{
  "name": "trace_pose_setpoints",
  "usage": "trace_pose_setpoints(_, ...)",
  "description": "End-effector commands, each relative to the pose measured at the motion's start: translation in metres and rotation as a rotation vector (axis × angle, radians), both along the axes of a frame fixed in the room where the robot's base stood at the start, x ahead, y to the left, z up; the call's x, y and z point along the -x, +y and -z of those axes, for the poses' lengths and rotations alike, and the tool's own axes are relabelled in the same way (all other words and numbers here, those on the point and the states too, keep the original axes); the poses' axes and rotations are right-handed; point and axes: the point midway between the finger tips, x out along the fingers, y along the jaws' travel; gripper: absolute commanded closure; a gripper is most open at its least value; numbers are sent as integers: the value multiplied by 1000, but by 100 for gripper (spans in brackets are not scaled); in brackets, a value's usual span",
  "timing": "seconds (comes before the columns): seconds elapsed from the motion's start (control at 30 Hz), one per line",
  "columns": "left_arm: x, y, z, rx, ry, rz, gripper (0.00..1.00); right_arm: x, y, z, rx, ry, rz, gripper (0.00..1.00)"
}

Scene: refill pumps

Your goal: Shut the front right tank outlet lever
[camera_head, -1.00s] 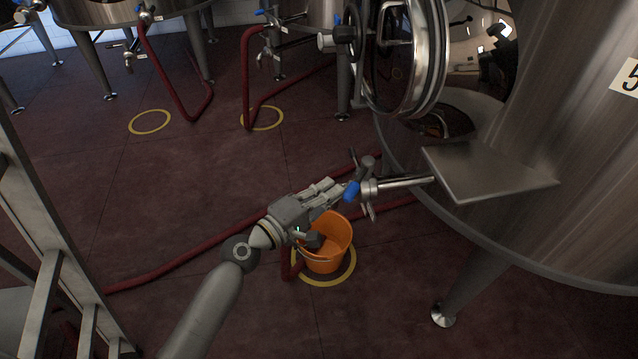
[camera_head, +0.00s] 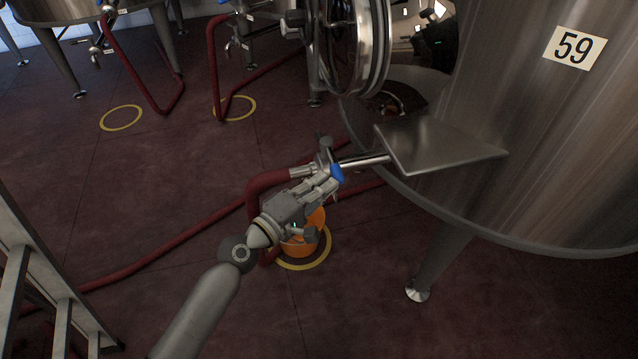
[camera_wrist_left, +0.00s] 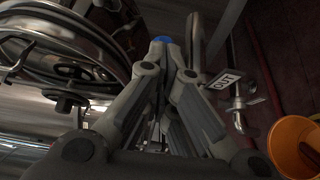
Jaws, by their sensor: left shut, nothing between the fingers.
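The front right tank (camera_head: 500,130) carries a label reading 59. Its outlet pipe (camera_head: 362,161) sticks out to the left below a metal plate and ends in a valve. The blue-handled outlet lever (camera_head: 337,174) is at this valve. My left gripper (camera_head: 331,180) is shut, with its fingertips at the blue handle; whether they touch it I cannot tell. In the left wrist view the closed fingertips (camera_wrist_left: 165,48) partly cover the blue handle (camera_wrist_left: 162,39), and a tag reading OUT (camera_wrist_left: 224,79) shows to their right. My right gripper is not in view.
An orange bucket (camera_head: 300,245) stands on a yellow floor ring below my left gripper. A red hose (camera_head: 262,183) runs from the valve to the floor. A round open hatch door (camera_head: 358,45) is above. A ladder (camera_head: 40,275) stands at the left.

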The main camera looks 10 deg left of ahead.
Motion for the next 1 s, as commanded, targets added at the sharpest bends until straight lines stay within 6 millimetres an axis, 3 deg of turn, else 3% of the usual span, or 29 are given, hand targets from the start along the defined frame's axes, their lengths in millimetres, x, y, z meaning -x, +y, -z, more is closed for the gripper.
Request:
trace_pose_setpoints(0.67,4,2,0,-1,1,-1,100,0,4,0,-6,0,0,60)
trace_pose_setpoints(1.0,50,35,2,-5,2,1,100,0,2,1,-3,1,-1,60)
